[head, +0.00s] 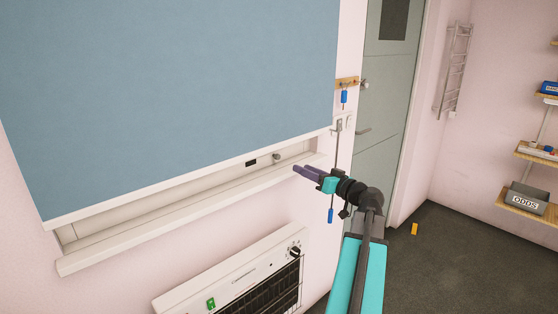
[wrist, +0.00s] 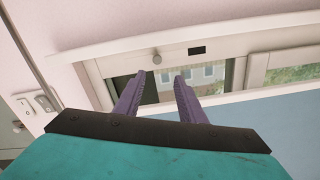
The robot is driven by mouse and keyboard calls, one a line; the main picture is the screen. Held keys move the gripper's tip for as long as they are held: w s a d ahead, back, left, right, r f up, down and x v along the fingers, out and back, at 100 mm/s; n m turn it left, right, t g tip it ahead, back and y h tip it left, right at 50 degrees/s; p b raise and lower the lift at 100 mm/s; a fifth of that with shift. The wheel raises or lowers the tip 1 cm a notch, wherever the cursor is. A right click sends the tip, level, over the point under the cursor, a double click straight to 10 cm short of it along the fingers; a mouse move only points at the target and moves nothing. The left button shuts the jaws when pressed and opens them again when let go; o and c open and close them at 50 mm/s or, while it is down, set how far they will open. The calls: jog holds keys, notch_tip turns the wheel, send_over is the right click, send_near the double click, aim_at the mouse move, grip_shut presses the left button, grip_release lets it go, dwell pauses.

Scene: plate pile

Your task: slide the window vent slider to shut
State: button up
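The window frame (head: 215,181) shows below the lowered blue blind. On it are a small round knob (head: 276,156) and, left of it, a small dark rectangle (head: 251,163); these look like the vent slider parts. In the wrist view the knob (wrist: 157,59) lies just beyond my fingertips, apart from them, with the dark rectangle (wrist: 197,50) to its right. I cannot tell whether the dark rectangle is an open slot. My gripper (head: 301,170) is at the right end of the sill, its purple fingers apart and empty; they also show in the wrist view (wrist: 165,76).
The blue blind (head: 180,90) covers most of the window. The sill (head: 190,214) juts out below, above a white heater (head: 235,275). A cord with blue ends hangs by a hook rail (head: 347,82). Shelves (head: 535,152) stand at right; the dark floor (head: 450,260) is mostly clear.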

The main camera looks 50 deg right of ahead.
aim_at(279, 157)
jog(key=shift+s+d, duration=0.1)
jog(key=shift+d, duration=0.1)
jog(key=w+p, duration=0.1)
jog(key=w, duration=0.3)
jog(key=w+p, duration=0.1)
jog(key=w, duration=0.4)
jog(key=w+d+p, duration=0.1)
jog(key=w+p, duration=0.1)
jog(key=w, duration=0.2)
jog(key=shift+w, duration=0.2)
grip_shut()
